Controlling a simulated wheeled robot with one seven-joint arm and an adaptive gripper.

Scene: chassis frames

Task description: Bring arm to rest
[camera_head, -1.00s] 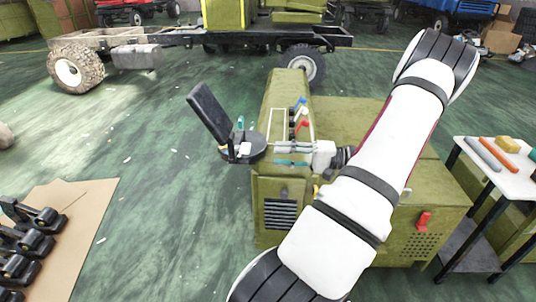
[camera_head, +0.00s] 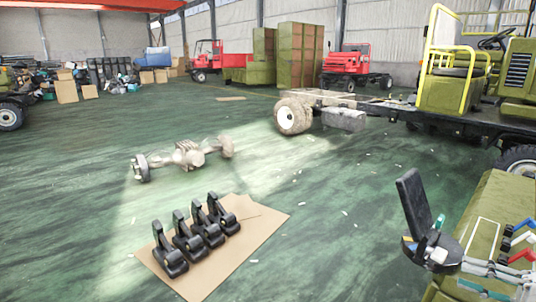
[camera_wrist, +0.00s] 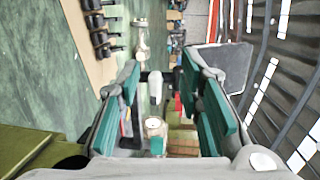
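My gripper (camera_head: 464,276) is at the lower right edge of the head view, over an olive-green machine (camera_head: 480,225). It points left, beside a black seat-like part (camera_head: 416,204) with an upright back. In the wrist view, the two green-padded fingers of my gripper (camera_wrist: 163,75) stand well apart. My gripper holds nothing that I can see. Most of my arm is outside the head view.
Several black brackets (camera_head: 188,240) stand on a cardboard sheet (camera_head: 268,222) on the floor. An axle (camera_head: 188,155) lies behind them. A bare chassis (camera_head: 375,104) and a yellow-railed cab (camera_head: 455,65) are at the back right. Green floor at the left is open.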

